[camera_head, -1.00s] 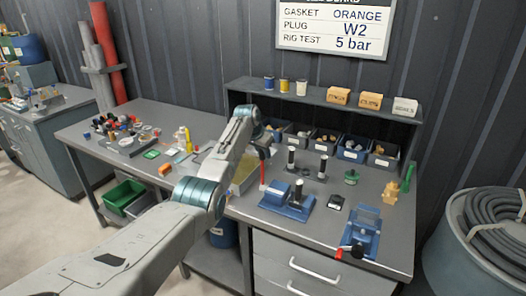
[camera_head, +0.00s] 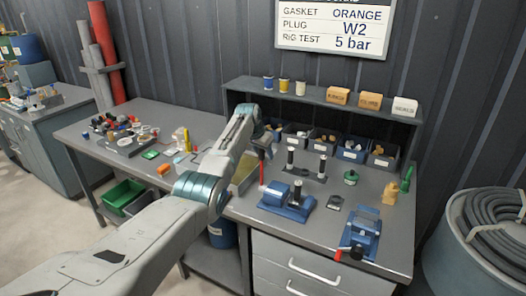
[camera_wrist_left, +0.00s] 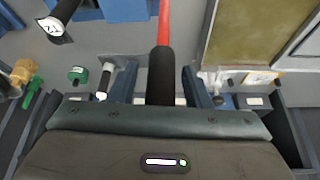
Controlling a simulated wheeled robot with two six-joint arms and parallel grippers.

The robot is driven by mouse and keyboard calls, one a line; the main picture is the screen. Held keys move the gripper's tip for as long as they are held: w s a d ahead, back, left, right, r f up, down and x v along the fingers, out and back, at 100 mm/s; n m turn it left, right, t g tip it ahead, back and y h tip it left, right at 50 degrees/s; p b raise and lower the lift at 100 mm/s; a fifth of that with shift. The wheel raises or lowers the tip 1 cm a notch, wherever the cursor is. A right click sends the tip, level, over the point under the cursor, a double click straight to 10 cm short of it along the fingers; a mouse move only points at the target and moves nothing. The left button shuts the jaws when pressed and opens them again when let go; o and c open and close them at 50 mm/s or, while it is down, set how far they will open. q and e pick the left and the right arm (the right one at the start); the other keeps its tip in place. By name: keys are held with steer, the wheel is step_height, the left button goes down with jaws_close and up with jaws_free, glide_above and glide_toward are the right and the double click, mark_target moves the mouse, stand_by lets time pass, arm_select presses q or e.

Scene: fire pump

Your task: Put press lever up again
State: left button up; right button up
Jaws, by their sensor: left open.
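The press lever is a red rod (camera_head: 262,171) that stands roughly upright beside the blue press (camera_head: 287,200) in the head view. In the left wrist view its red shaft (camera_wrist_left: 165,22) runs away from a black grip (camera_wrist_left: 161,75). My left gripper (camera_wrist_left: 160,88) is open, with one finger on each side of the black grip. I cannot tell whether either finger touches it. In the head view my left wrist and gripper (camera_head: 262,145) are at the lever's top and hide part of it. The lever's foot is out of the wrist view. My right gripper is not in view.
Black-topped posts (camera_head: 322,166) stand behind the press. A blue rig (camera_head: 360,236) with a red-tipped handle sits at the front right. Part bins (camera_head: 351,150) line the back under a shelf (camera_head: 315,98). A green part (camera_head: 406,179) stands at the right.

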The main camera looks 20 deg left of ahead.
arm_select(q)
steer(key=b+v, duration=0.3)
steer(key=v, duration=0.7)
steer(key=shift+r, duration=0.35)
steer(key=shift+s+f, duration=0.1)
steer(key=shift+s, duration=0.1)
